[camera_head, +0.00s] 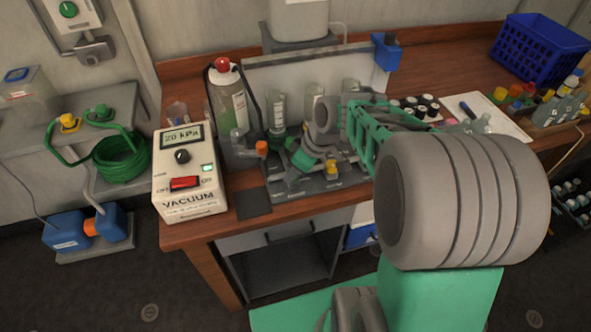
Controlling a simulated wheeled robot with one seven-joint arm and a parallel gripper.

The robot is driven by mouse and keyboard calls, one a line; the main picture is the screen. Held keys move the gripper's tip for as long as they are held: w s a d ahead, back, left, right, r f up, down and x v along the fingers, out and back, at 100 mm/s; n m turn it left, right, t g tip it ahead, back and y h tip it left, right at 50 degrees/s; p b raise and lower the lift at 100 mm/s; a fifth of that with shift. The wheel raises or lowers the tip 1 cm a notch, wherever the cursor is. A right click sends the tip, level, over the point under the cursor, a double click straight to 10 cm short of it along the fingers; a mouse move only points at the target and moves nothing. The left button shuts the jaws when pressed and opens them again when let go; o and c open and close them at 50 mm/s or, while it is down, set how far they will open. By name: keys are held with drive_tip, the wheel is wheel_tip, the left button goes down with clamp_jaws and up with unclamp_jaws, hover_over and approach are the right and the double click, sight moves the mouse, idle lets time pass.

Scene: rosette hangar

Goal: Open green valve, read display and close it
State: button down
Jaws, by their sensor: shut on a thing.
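The vacuum box (190,190) stands at the left end of the wooden bench, and its display (182,138) reads 20 kPa. A red switch and a small lit lamp are on its face. My gripper (308,148) reaches down at the grey manifold plate (300,186), shut at the green valve (299,158). My wrist and fingers hide part of that valve, so its exact turn is unclear. An orange valve (261,147) is to the left and a yellow valve (331,167) to the right, close to my gripper.
A bottle with a red cap (224,95) and several glass vessels stand behind the manifold. Several small vials (420,106) and a blue basket (540,48) are farther right. Coiled green hose (121,157) lies on a grey stand at left. My arm crosses the right side.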

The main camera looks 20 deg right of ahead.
drive_tip(key=c, duration=1.1)
unclamp_jaws()
drive_tip(key=shift+o, duration=0.2)
drive_tip(key=v, duration=0.7)
drive_tip(key=shift+r, duration=0.4)
drive_tip(key=shift+s, duration=0.1)
